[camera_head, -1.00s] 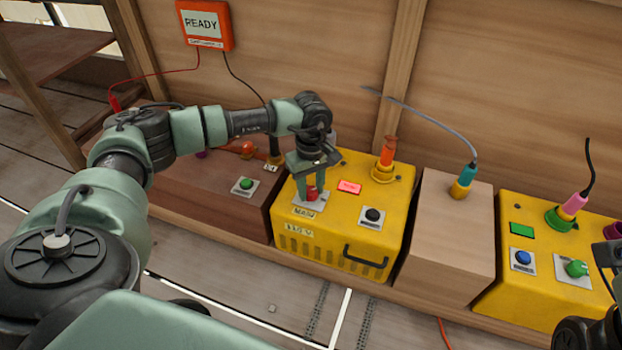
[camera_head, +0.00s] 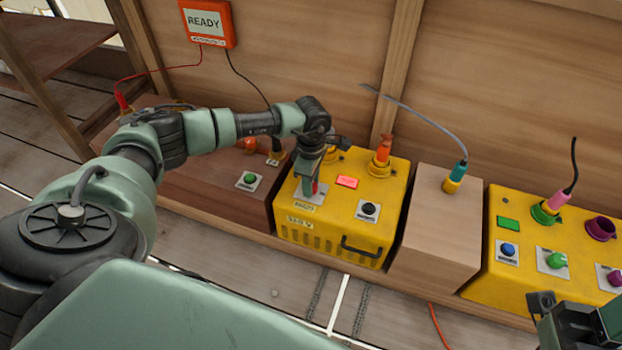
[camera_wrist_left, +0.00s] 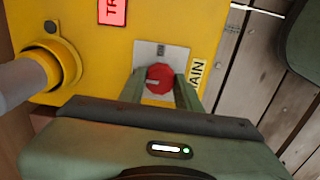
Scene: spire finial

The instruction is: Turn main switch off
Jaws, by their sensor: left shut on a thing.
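The main switch is a red knob (camera_wrist_left: 159,79) on a pale plate, beside a label reading "AIN" in the left wrist view. Its pale mark points to the left of that view. It sits on the yellow box (camera_head: 375,238), where the head view shows only a red sliver of it (camera_head: 315,188). My left gripper (camera_head: 311,190) comes down from above, shut on the knob, with a finger on each side in the left wrist view (camera_wrist_left: 161,90). Part of my right gripper (camera_head: 575,325) shows at the lower right of the head view, away from the box; its jaws are unclear.
A lit red indicator (camera_head: 347,181), a black button (camera_head: 369,208) and an orange plug (camera_head: 383,150) are on the same box. A brown box (camera_head: 215,195) with a green button stands left, a wooden block (camera_head: 440,230) right. A wall display (camera_head: 206,24) reads "READY".

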